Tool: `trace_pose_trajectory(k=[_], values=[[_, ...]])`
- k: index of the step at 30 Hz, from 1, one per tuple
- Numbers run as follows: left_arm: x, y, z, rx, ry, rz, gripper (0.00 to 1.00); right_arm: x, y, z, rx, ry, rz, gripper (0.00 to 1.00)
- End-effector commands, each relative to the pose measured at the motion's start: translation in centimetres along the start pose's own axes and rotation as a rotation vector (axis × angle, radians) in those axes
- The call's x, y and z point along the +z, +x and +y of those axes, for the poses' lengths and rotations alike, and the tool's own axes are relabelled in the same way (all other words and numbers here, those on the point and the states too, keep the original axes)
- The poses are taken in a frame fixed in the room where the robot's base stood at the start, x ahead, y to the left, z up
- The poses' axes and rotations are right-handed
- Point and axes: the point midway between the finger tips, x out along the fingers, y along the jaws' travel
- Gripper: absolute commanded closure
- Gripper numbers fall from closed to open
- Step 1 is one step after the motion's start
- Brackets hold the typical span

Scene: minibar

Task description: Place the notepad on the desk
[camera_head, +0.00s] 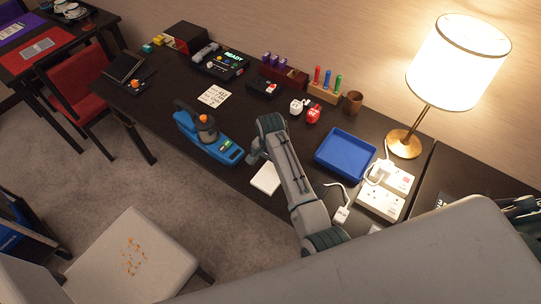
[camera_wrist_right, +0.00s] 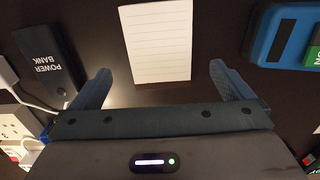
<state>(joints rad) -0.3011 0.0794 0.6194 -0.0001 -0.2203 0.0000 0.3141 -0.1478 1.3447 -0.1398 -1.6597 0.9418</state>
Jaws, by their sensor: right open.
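The notepad (camera_head: 266,179) is a small white pad lying flat on the dark desk (camera_head: 238,178), near its front edge. In the right wrist view the notepad (camera_wrist_right: 158,45) shows its ruled lines and lies just beyond the fingertips, between their lines. My right gripper (camera_head: 255,152) is over the desk beside the notepad, partly hidden by its own arm in the head view. In the wrist view the right gripper (camera_wrist_right: 163,85) has its fingers spread wide with nothing between them. My left gripper is not in view.
A blue device (camera_head: 208,135) stands left of the notepad, and a blue tray (camera_head: 346,155) lies to the right. A black power bank (camera_wrist_right: 46,62) with a white cable is near one finger. A lit lamp (camera_head: 405,143) and power strip (camera_head: 382,201) stand further right. A chair (camera_head: 130,260) is in front.

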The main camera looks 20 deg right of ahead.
Motion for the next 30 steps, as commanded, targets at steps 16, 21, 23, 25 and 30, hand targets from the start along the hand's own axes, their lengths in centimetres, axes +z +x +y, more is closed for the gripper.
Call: trace_pose_trajectory(k=[16, 21, 23, 25, 30], values=[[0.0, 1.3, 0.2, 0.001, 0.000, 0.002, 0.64, 0.0, -6.2, 0.0, 0.002, 0.000, 0.000, 0.00], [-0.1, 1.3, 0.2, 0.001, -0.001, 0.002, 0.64, 0.0, -6.2, 0.0, 0.002, 0.000, 0.000, 0.00], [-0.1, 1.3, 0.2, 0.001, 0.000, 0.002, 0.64, 0.0, -6.2, 0.0, 0.002, 0.000, 0.000, 0.00], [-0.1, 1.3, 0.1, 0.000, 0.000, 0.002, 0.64, 0.0, -6.2, 0.0, 0.002, 0.000, 0.000, 0.00], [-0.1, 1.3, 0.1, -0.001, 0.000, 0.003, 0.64, 0.0, -6.2, 0.0, 0.001, 0.000, 0.000, 0.00]])
